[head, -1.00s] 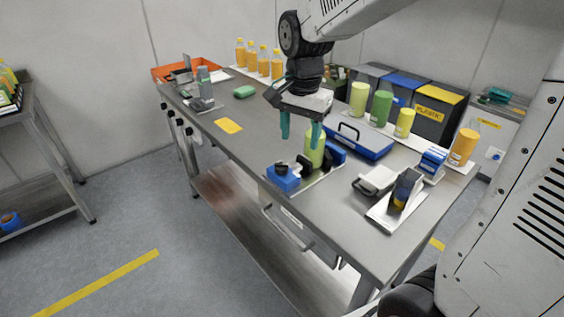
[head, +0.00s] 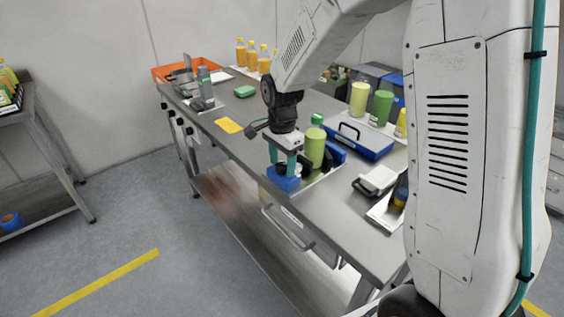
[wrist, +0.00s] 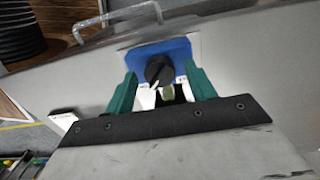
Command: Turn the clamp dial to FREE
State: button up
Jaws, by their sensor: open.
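The clamp dial is a black round knob (wrist: 159,68) on a blue block (wrist: 178,50), seen in the wrist view ahead of and between the teal fingertips. A light mark shows near its lower edge, but I cannot read any lettering. In the head view the blue block (head: 284,184) sits near the front edge of the bench, and the fingers mostly hide the dial. My gripper (head: 283,168) points down over the block, open, with one finger on each side of the dial. I cannot tell whether the fingers touch it.
A green bottle (head: 315,149) stands right behind the block, close to my gripper. A blue case (head: 361,140) and a grey-white device (head: 379,180) lie to the right.

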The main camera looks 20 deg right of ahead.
jog(key=shift+f, duration=0.2)
jog(key=c, duration=1)
jog(key=shift+o, duration=0.2)
